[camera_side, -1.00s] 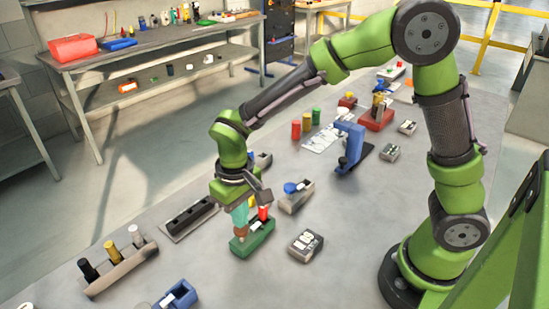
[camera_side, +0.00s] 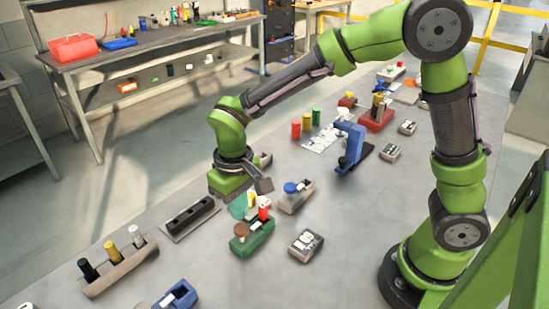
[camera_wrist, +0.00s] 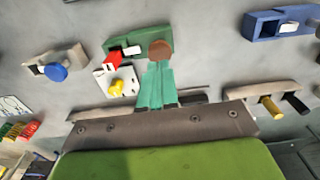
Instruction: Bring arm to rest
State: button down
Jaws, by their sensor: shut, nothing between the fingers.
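My gripper (camera_side: 238,210) hangs above the green carrier (camera_side: 262,238), its teal fingers shut and empty. In the wrist view the fingers of my gripper (camera_wrist: 159,66) point at the brown round knob (camera_wrist: 160,49), which stands on the green carrier (camera_wrist: 120,45). The brown knob (camera_side: 241,230) in the side view sits upright at the carrier's left end, just below the fingertips and apparently apart from them. The arm is bent forward over the table.
A grey carrier with a blue knob (camera_side: 290,188) stands close right of my gripper. A dark slotted rack (camera_side: 188,217) lies left. A carrier with black, yellow and white cylinders (camera_side: 122,270) stands front left. A blue stand (camera_side: 352,148) rises farther back.

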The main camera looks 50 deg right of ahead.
jog(key=s+d+r+m+t+y, duration=0.2)
jog(key=s+d+r+m+t, duration=0.2)
jog(key=s+d+r+t, duration=0.3)
jog(key=s+d+r, duration=0.5)
jog(key=r, duration=0.1)
jog(key=shift+d+r, duration=0.35)
